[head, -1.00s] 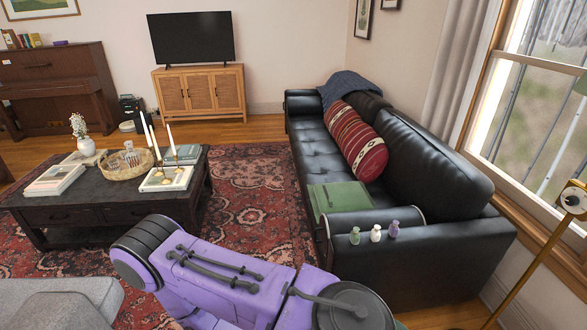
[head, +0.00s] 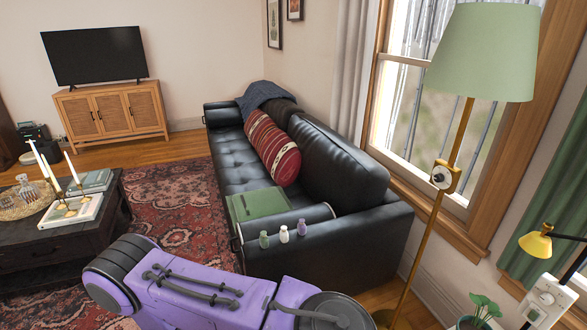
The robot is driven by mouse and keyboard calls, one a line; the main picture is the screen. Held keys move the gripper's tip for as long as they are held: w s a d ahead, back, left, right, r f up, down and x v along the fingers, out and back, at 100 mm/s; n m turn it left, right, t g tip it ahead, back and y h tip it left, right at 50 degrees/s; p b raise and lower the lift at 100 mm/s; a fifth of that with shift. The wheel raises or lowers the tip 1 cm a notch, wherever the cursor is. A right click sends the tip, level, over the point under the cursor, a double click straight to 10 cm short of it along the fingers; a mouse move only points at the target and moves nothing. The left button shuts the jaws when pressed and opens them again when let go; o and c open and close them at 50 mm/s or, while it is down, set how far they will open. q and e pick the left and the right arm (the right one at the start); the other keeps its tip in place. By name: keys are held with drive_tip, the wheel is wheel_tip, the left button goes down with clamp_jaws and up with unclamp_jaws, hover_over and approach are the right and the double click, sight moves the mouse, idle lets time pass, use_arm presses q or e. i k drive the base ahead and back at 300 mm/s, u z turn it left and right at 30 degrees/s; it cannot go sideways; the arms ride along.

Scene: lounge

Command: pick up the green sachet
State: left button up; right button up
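A small green item (head: 264,240), which looks like the green sachet, stands on the near arm of the black leather sofa (head: 335,228). It is the leftmost of a row of three, beside a white one (head: 284,234) and a purple one (head: 302,227). They are too small to make out in detail. My purple arm crosses the bottom of the head view, in front of the sofa and apart from the items. Neither of my grippers shows.
A green flat case (head: 258,205) lies on the sofa seat, near a red striped bolster (head: 272,148). A floor lamp (head: 440,190) stands right of the sofa. A dark coffee table (head: 60,245) is at the left. The rug between table and sofa is clear.

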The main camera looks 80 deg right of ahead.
sight(263, 240)
drive_tip(key=z, duration=3)
drive_tip(key=k, duration=0.75)
drive_tip(key=u, duration=0.65)
drive_tip(key=i, duration=1)
drive_tip(key=u, duration=1.4)
drive_tip(key=i, duration=1.7)
drive_tip(key=z, duration=0.1)
